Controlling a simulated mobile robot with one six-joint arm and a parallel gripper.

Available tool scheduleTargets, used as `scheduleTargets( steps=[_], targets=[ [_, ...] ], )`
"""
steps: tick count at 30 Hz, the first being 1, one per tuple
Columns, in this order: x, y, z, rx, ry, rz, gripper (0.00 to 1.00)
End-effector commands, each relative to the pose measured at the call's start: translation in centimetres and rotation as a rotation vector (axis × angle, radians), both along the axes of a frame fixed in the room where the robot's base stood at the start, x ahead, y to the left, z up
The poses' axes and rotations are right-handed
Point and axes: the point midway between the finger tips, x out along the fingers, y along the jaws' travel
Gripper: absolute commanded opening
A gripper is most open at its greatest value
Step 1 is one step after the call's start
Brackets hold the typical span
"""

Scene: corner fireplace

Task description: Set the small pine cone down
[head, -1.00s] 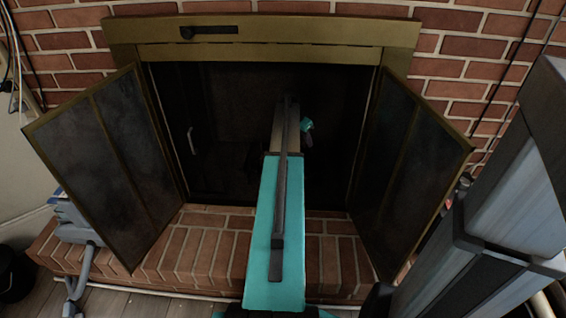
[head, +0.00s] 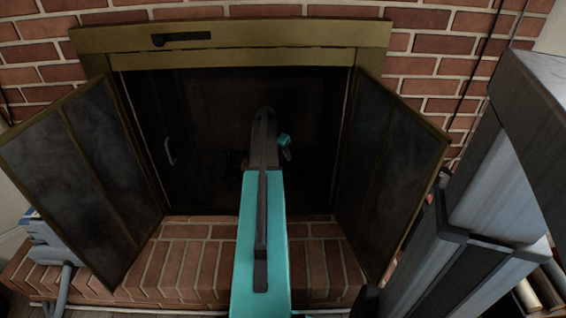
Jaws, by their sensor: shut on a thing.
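The small pine cone cannot be seen in the head view. My teal and dark arm reaches forward through the open front of the fireplace (head: 200,133) into its dark inside. A small teal and grey part of my arm's far end shows to the right of the long link, inside the opening. My gripper's fingers cannot be made out; they are hidden behind the arm or lost in the dark.
Two framed doors stand swung open, the left door (head: 80,175) and the right door (head: 395,170). A brick hearth (head: 190,262) lies below the opening. A grey-blue object (head: 48,240) stands at the lower left. A brick wall (head: 300,12) surrounds the brass frame.

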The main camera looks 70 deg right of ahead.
Motion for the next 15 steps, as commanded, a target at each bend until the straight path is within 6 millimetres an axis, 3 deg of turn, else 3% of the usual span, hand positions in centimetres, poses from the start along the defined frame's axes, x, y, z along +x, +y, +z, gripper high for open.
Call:
scheduleTargets(
  steps=[9, 15],
  targets=[
    [0.1, 0.0, -3.9, 0.001, 0.001, 0.001, 0.1],
    [0.1, 0.0, -4.8, 0.0, 0.0, 0.001, 0.1]
  ],
)
